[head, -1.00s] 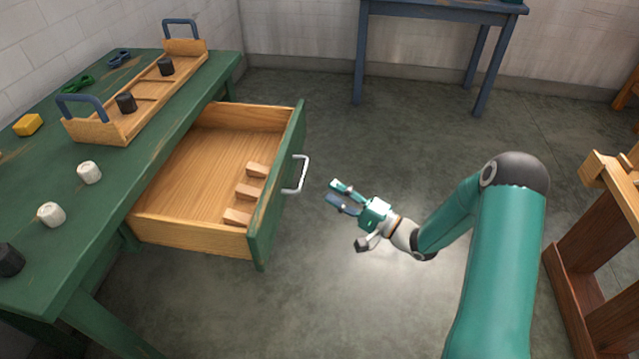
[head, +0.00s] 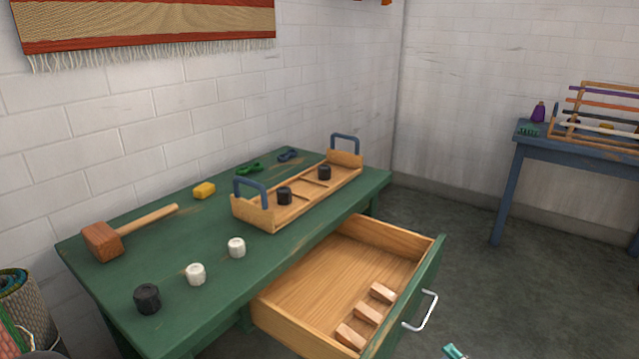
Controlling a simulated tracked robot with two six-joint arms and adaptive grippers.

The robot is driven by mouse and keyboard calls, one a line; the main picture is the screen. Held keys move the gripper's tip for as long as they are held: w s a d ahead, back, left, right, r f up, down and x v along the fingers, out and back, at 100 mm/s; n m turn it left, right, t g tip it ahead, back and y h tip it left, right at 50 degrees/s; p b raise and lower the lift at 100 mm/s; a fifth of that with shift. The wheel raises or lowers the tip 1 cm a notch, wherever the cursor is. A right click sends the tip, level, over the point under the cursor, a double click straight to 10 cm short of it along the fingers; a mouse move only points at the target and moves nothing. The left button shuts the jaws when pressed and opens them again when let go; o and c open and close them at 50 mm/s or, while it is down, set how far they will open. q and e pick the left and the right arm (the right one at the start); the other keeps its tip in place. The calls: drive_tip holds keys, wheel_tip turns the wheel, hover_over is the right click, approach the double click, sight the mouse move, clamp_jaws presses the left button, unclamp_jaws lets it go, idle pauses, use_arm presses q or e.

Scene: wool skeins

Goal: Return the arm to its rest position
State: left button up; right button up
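Only a small teal tip of my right gripper (head: 453,351) shows at the bottom edge of the head view, right of the drawer handle (head: 421,311) and apart from it. The rest of that gripper and its arm are out of frame, so I cannot tell whether it is open or shut. My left gripper is not in view. The wooden drawer (head: 318,284) of the green table (head: 135,255) stands pulled open, with several small wooden blocks (head: 367,314) inside.
A blue table (head: 580,147) stands back right; floor between is clear.

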drive_tip(key=a+f+n+g+h, duration=0.2)
drive_tip(key=a+f+g, duration=0.2)
drive_tip(key=a+f, duration=0.4)
drive_tip(key=s+a+f+n+g+h, duration=0.1)
drive_tip(key=s+a+f+n+g, duration=0.4)
drive_tip(key=s, duration=0.5)
drive_tip(key=s+a+f+n+g, duration=0.3)
drive_tip(key=s+a+f+g, duration=0.35)
drive_tip(key=s, duration=0.35)
wheel_tip(320, 180, up, 30)
drive_tip(key=s+n+p, duration=0.1)
drive_tip(key=s+p, duration=0.1)
drive_tip(key=p, duration=2.9)
drive_tip(key=shift+r+g, duration=0.25)
drive_tip(key=shift+g, duration=0.1)
drive_tip(key=shift+s, duration=0.1)
